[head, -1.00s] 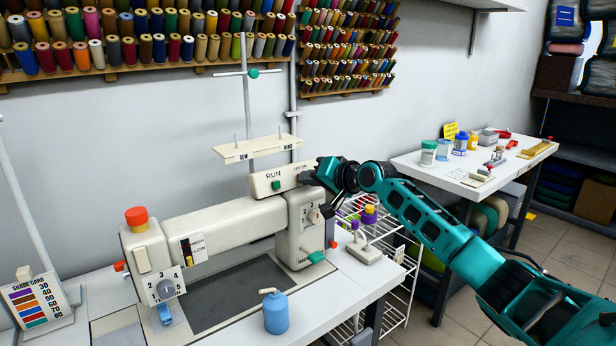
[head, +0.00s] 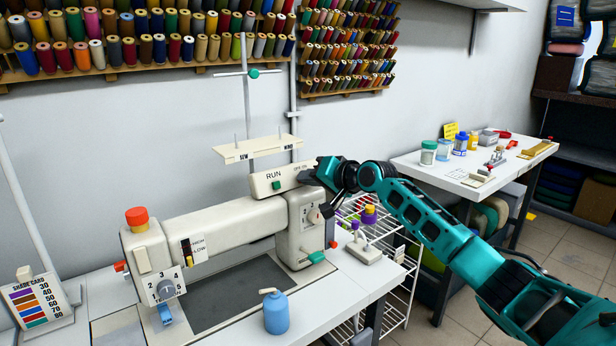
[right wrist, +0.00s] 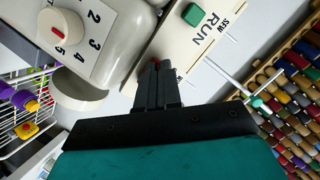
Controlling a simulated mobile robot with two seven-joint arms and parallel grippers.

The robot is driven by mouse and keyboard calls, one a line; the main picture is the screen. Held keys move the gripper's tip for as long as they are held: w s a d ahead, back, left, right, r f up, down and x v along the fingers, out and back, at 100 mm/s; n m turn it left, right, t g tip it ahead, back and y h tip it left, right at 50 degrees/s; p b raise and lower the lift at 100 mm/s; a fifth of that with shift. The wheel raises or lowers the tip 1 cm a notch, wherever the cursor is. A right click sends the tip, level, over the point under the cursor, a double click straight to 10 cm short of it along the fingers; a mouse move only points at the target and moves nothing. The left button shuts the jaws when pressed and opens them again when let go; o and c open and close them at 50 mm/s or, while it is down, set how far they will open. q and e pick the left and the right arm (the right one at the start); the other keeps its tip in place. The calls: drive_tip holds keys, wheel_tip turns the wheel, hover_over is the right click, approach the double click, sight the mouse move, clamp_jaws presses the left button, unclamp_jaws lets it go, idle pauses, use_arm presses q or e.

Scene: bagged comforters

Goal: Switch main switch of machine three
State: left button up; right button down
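The sewing machine (head: 215,222) stands on a white table. Its top panel (head: 268,182) reads RUN and OFF ON and has a green button (head: 276,185); the panel also shows in the right wrist view (right wrist: 180,50). My right gripper (head: 308,178) is at the panel's right end, by the OFF ON label. In the right wrist view its two fingers (right wrist: 157,72) are close together and point at the panel. A small red part (right wrist: 155,63) shows at their tips; I cannot tell whether they touch it. The gripper hides the panel's end. My left gripper is out of view.
A numbered dial (head: 314,215) sits on the machine below the gripper. A red button (head: 137,217) tops its left end. A blue bottle (head: 276,312) stands in front. A wire rack (head: 400,262) and a side table (head: 475,170) are at the right.

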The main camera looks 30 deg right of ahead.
drive_tip(key=shift+w+a+r, duration=0.15)
drive_tip(key=shift+r, duration=0.1)
drive_tip(key=shift+r, duration=0.1)
drive_tip(key=shift+s+p, duration=0.4)
drive_tip(key=shift+p, duration=0.45)
drive_tip(key=shift+p+v, duration=0.55)
drive_tip(key=shift+v, duration=0.5)
drive_tip(key=shift+s+d+p, duration=0.3)
drive_tip(key=shift+s+d, duration=0.1)
drive_tip(key=shift+s, duration=0.35)
drive_tip(key=shift+s, duration=0.1)
drive_tip(key=v, duration=1.2)
drive_tip(key=shift+s, duration=0.3)
